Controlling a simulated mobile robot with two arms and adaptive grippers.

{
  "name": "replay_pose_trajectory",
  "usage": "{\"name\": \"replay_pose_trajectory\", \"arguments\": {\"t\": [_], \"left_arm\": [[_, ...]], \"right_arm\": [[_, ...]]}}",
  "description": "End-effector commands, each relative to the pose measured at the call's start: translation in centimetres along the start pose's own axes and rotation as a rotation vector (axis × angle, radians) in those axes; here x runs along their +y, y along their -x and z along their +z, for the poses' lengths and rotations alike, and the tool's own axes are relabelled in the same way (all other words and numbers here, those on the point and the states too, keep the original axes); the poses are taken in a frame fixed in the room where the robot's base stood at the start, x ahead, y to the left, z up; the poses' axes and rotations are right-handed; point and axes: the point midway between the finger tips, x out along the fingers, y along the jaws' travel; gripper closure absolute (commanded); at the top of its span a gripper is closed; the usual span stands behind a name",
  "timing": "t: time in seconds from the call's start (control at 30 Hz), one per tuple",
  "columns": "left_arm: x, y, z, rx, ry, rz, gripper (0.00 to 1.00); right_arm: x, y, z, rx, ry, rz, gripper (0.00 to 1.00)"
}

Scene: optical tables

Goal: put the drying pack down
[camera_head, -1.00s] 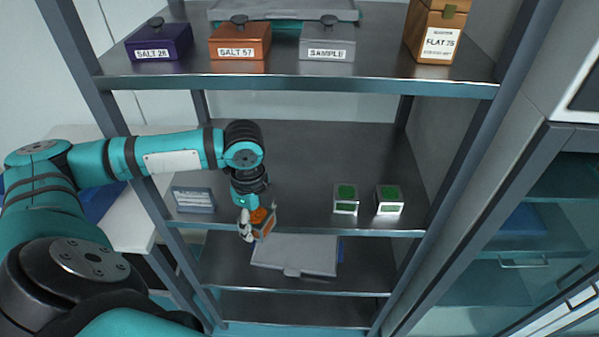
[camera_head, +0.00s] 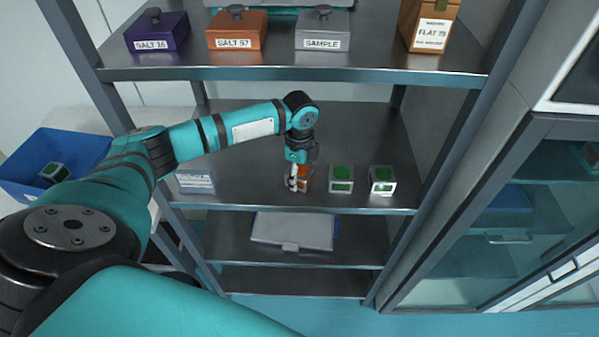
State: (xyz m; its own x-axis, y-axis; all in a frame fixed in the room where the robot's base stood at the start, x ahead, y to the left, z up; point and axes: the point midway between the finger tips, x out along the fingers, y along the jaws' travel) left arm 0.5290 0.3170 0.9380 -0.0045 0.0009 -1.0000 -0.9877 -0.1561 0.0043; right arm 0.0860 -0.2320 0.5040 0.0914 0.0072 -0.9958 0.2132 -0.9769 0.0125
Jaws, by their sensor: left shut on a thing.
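The drying pack (camera_head: 305,185) is a small box with orange on it, partly hidden by the fingers. My left gripper (camera_head: 298,180) is shut on it, pointing down at the front of the middle shelf (camera_head: 245,188). The pack is upright or nearly so, left of two white packs with green tops, a nearer one (camera_head: 341,178) and one further right (camera_head: 382,179). A narrow gap separates it from the nearer one. I cannot tell whether its base touches the shelf. My right gripper is not in view.
The upper shelf (camera_head: 300,73) holds several labelled boxes above my arm. A grey flat case (camera_head: 293,231) lies below. A blue bin (camera_head: 40,150) at left holds a green-topped pack (camera_head: 54,173).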

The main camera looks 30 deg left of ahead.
Motion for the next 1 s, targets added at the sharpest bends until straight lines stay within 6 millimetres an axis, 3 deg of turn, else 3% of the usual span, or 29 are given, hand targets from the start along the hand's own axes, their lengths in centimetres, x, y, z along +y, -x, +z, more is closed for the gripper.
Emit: {"name": "replay_pose_trajectory", "arguments": {"t": [0.43,0.47,0.6,1.0], "left_arm": [[-0.02,-0.96,-0.04,0.001,-0.001,-0.002,0.78],[-0.02,-0.92,-0.03,0.001,-0.001,-0.002,0.37],[-0.02,-0.9,-0.02,0.001,-0.001,-0.002,0.19],[-0.12,-0.11,-0.01,0.002,0.0,-0.005,0.16]], "right_arm": [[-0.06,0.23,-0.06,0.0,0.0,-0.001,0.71],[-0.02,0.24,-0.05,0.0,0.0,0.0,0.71],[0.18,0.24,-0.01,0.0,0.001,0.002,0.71],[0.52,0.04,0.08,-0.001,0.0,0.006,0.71]]}}
